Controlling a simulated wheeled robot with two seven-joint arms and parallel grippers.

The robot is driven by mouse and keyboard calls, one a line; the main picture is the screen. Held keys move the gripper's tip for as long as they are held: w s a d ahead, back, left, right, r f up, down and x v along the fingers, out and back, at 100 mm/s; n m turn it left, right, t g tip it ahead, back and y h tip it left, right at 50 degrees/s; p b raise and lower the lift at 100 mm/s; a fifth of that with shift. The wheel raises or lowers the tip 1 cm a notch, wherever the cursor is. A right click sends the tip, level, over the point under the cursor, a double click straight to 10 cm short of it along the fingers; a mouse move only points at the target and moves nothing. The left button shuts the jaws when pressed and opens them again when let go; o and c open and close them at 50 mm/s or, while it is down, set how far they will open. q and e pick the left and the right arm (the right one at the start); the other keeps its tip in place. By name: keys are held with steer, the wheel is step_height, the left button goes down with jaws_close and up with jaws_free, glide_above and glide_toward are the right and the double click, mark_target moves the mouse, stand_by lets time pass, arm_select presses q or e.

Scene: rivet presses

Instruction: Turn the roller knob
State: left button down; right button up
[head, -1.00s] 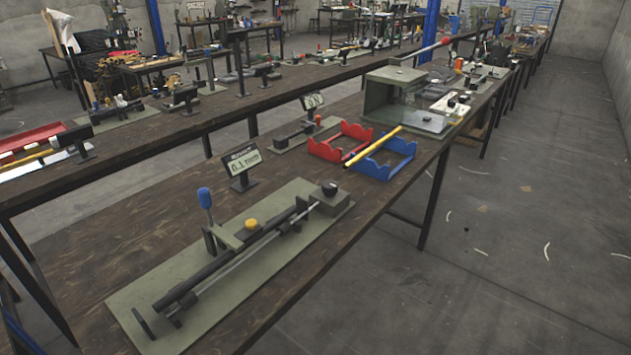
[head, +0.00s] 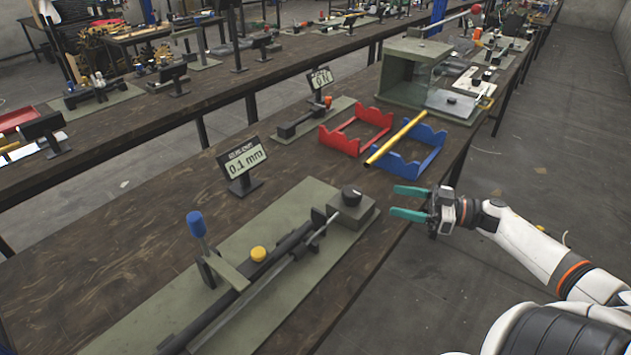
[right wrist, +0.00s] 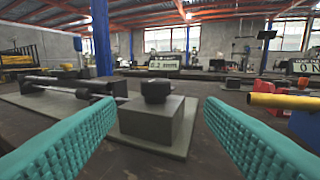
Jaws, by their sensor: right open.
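The roller knob (head: 351,192) is a black round knob on top of a grey-green block (head: 352,212) at the far right end of the roller fixture. My right gripper (head: 393,201) is to the right of the block near the table edge, with its two teal fingers open and empty and pointing toward the block. In the right wrist view the knob (right wrist: 156,90) stands ahead, between the open fingers (right wrist: 160,106) in the picture but apart from them. My left gripper is not in view.
A blue-handled lever (head: 197,224) and a yellow button (head: 258,253) are on the fixture. Beyond are a red rack (head: 355,132), a blue rack (head: 408,158) and a yellow rod (head: 396,138).

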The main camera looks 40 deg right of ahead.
mark_target(352, 191)
steer(key=shift+w+a+r+y, duration=0.3)
steer(key=shift+w+a+r, duration=0.15)
steer(key=shift+a, duration=0.2)
steer(key=x, duration=1)
steer(key=shift+w+a+f, duration=0.2)
steer(key=shift+w+f, duration=0.05)
steer(key=c, duration=1)
steer(key=shift+o, duration=0.2)
steer(key=m+t+h+p, duration=0.1)
steer(key=h+p, duration=0.1)
steer(key=p, duration=0.1)
steer(key=m+t+h+p, duration=0.1)
steer(key=m+h+p, duration=0.1)
steer(key=h+p, duration=0.1)
steer(key=m+t+h+p, duration=0.1)
steer(key=m+h+p, duration=0.1)
steer(key=p, duration=0.3)
steer(key=shift+r+h, duration=0.3)
steer(key=m+h+p, duration=0.2)
steer(key=h, duration=0.1)
steer(key=shift+f+t, duration=0.2)
steer(key=shift+t, duration=0.1)
steer(key=shift+f+m+h, duration=0.1)
steer(key=shift+m+h, duration=0.8)
steer(key=shift+h, duration=0.6)
steer(key=shift+p, duration=0.3)
